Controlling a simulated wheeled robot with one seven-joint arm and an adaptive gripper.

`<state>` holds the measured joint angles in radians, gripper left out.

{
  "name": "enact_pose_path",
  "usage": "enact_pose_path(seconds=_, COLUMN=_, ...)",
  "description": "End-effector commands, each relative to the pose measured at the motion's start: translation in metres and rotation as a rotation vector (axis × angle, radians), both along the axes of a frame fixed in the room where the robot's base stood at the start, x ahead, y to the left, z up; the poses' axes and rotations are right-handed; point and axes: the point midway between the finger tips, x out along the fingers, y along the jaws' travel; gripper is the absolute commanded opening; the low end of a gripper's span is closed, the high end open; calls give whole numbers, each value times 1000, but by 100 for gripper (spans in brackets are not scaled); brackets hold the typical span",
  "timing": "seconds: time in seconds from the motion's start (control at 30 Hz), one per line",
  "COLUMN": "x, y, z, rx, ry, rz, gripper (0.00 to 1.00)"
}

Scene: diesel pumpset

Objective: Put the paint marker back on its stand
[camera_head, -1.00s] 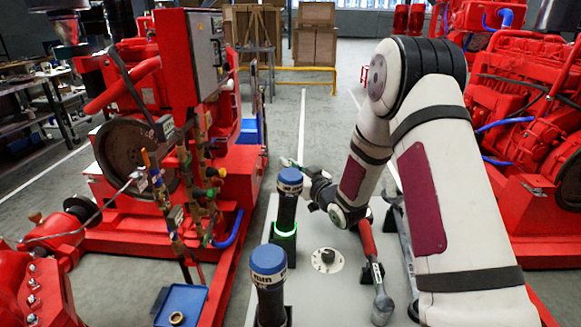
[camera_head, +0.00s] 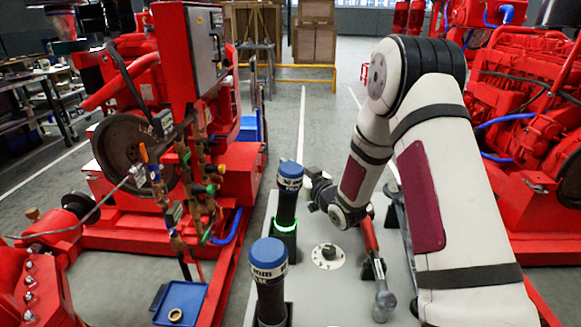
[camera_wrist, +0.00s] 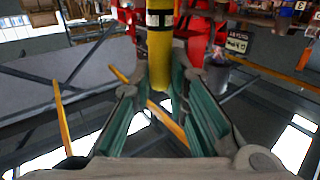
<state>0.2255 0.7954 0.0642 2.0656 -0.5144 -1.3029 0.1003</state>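A yellow cylinder with a dark and white band, which looks like the paint marker (camera_wrist: 160,58), stands upright in the wrist view. My gripper (camera_wrist: 160,80) has its two green-padded fingers on either side of its lower end, apparently shut on it. In the head view my gripper (camera_head: 318,182) is small and dark, beyond the workbench's far blue-capped cylinder (camera_head: 290,190). The marker does not show there; it may be hidden by that cylinder or by my arm. I cannot tell which fixture is the marker's stand.
A near blue-capped cylinder (camera_head: 268,285) stands on the grey bench (camera_head: 330,300). The far one sits in a black holder with a green ring (camera_head: 284,228). A dial plate (camera_head: 318,263) and a red-handled tool (camera_head: 370,238) lie close by. Red machinery (camera_head: 170,205) flanks the left.

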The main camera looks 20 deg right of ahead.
Motion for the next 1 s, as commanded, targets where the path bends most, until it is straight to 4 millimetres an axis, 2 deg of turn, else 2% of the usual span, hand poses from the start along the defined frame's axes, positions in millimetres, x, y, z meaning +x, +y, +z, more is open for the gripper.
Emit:
enact_pose_path(seconds=0.03, x=0, y=0, z=0, rx=0, ry=0, rz=0, gripper=30)
enact_pose_path(seconds=0.07, x=0, y=0, z=0, rx=0, ry=0, rz=0, gripper=36)
enact_pose_path(seconds=0.1, x=0, y=0, z=0, rx=0, ry=0, rz=0, gripper=37)
enact_pose_path(seconds=0.47, x=-5, y=-2, z=0, rx=0, ry=1, rz=-1, gripper=37)
enact_pose_path(seconds=0.57, x=-16, y=-6, z=0, rx=-1, ry=2, rz=-1, gripper=37)
enact_pose_path(seconds=1.0, x=-95, y=-32, z=0, rx=0, ry=2, rz=-2, gripper=37)
